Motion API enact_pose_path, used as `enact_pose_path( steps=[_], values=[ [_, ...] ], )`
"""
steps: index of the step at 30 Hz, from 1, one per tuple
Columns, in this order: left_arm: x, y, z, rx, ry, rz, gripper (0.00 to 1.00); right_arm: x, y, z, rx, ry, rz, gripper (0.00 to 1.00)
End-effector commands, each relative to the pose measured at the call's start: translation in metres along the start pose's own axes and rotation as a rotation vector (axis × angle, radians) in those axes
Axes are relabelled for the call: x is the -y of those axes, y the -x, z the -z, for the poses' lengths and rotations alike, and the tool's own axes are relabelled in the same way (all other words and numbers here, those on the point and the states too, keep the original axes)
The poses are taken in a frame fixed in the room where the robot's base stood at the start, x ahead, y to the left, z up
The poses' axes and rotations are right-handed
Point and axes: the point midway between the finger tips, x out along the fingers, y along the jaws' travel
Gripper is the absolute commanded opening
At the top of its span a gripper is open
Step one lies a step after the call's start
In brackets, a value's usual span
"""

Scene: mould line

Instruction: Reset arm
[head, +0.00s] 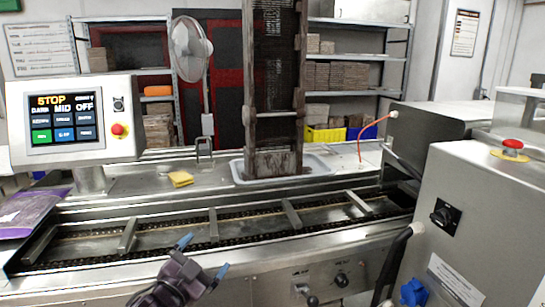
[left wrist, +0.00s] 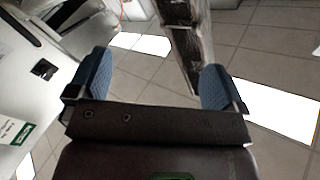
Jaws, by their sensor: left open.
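My left gripper (head: 203,257) is at the bottom middle of the head view, in front of the conveyor line (head: 165,230). Its two blue-tipped fingers are spread apart with nothing between them. In the left wrist view the same open gripper (left wrist: 155,82) shows both blue fingers, with tiled floor and a dark upright post (left wrist: 182,42) beyond them. My right gripper is not in view.
A control panel (head: 64,122) reading STOP stands at the left. A tall dark rack (head: 273,90) rises from a grey tray (head: 318,164) behind the line. A yellow sponge (head: 181,179) lies on the steel deck. A steel cabinet (head: 480,225) stands at the right.

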Motion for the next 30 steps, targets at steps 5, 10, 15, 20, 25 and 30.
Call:
enact_pose_path(
  steps=[5, 10, 15, 20, 25, 30],
  values=[
    [-0.018, 0.05, -0.061, 0.163, 0.188, 0.034, 0.97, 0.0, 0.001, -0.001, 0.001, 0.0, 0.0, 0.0],
    [-0.036, 0.102, -0.109, 0.29, 0.328, 0.079, 0.97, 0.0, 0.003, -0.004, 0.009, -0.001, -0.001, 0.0],
    [-0.058, 0.168, -0.154, 0.431, 0.43, 0.135, 0.97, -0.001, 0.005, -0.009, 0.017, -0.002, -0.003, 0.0],
    [-0.085, 0.235, -0.19, 0.573, 0.503, 0.179, 0.97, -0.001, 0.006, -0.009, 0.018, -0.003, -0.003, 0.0],
    [-0.114, 0.287, -0.206, 0.678, 0.551, 0.188, 0.97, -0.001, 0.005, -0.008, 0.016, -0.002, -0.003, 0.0],
    [-0.124, 0.31, -0.212, 0.722, 0.56, 0.185, 0.97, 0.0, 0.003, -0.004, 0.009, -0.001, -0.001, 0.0]
  ],
)
